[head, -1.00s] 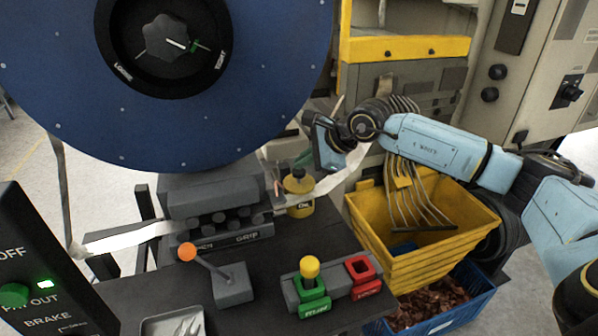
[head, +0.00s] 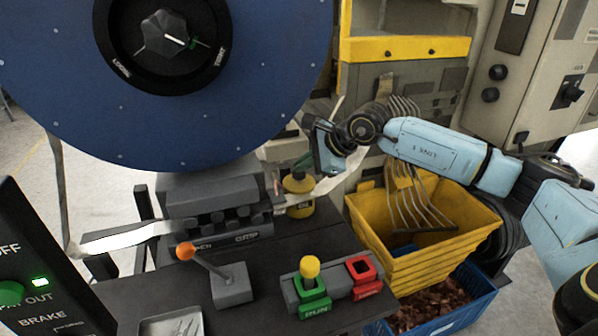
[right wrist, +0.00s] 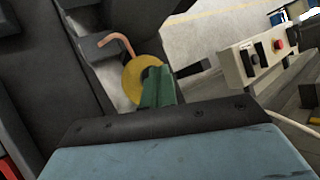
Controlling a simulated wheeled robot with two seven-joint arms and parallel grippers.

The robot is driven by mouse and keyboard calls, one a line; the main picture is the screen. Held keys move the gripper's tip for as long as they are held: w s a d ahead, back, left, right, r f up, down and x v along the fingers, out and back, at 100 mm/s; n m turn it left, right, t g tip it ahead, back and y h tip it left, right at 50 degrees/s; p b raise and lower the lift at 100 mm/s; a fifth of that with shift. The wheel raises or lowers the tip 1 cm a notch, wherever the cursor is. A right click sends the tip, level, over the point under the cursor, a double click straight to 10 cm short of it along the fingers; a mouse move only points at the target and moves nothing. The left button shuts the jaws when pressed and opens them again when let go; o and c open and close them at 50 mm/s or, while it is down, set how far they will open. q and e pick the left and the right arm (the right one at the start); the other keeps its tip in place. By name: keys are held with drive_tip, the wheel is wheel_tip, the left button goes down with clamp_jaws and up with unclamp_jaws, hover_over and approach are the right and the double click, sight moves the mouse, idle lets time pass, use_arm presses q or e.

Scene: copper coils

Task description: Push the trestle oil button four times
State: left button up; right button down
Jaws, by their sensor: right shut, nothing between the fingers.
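The yellow oil can (head: 299,207), with a dark label, stands on the dark bench behind the control levers. A small dark top shows on it, and I cannot make out a separate button. My right gripper (head: 303,161) is shut and empty, its green fingers pointing left and down just above the can's top. In the right wrist view the green fingers (right wrist: 157,88) overlap the round yellow top of the can (right wrist: 134,76). I cannot tell whether they touch it. A bent copper tube (right wrist: 118,42) is beside it. My left gripper is out of view.
A large blue reel (head: 80,90) hangs at the upper left. On the bench are an orange-knob lever (head: 232,285) and a green-and-red switch block (head: 340,283). A yellow bin (head: 385,250) stands below my right arm, above a blue crate (head: 470,310) of copper scrap.

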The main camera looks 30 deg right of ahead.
sight(303, 174)
drive_tip(key=shift+f+b, duration=0.35)
drive_tip(key=shift+f, duration=0.15)
drive_tip(key=shift+r, duration=0.1)
idle(0.4)
drive_tip(key=shift+r+p, duration=0.75)
drive_tip(key=shift+r, duration=0.55)
drive_tip(key=shift+r+p, duration=1.4)
drive_tip(key=shift+r, duration=1.15)
drive_tip(key=shift+f, duration=0.1)
